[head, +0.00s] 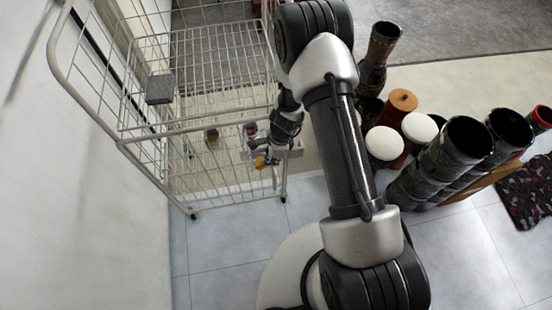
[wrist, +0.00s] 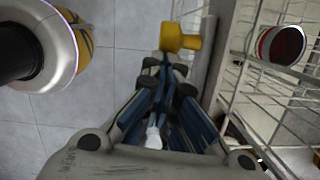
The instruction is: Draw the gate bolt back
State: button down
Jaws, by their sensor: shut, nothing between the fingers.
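The gate bolt shows as a yellow knob (wrist: 180,38) on a short yellow stem, beside a pale upright post (wrist: 207,60) in the wrist view. In the head view the yellow knob (head: 260,162) is small, at the front of the white wire cart. My gripper (wrist: 168,65) is shut and empty, its fingertips pointing at the knob and very close to it. I cannot tell whether they touch. In the head view my gripper (head: 268,155) is small and partly hidden by my own wrist. The rest of the bolt is hard to make out.
The white wire cart (head: 205,60) stands against the left wall, with a grey block (head: 160,89) on it. A red-rimmed can (wrist: 280,45) is behind the wire. Dark drums (head: 465,140) and white-topped stools (head: 384,143) stand right of my arm. Tiled floor in front is clear.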

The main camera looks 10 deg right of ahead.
jog(key=d+r+p, duration=0.5)
jog(key=r+p, duration=0.1)
jog(key=r, duration=0.5)
jog(key=shift+s+d+r, duration=0.15)
jog(key=shift+s+r, duration=0.15)
jog(key=shift+r, duration=0.05)
jog(key=s+a+r+n+t, duration=0.1)
jog(key=s+r+n, duration=0.15)
jog(key=r, duration=0.65)
jog(key=s+r+n, duration=0.1)
jog(key=r+n, duration=0.3)
jog(key=r, duration=0.4)
jog(key=s+a+r+n+t, duration=0.1)
jog(key=r+n, duration=0.3)
jog(key=r, duration=0.5)
jog(key=s+d+r+n+t+h, duration=0.1)
jog(key=s+r+n, duration=0.3)
jog(key=s, duration=0.4)
jog(key=s+d+r+n+t+h+b, duration=0.1)
jog(key=s+d+r+n, duration=0.1)
jog(key=s+r+n, duration=0.3)
jog(key=s+r, duration=0.2)
jog(key=s, duration=0.2)
jog(key=shift+d, duration=0.3)
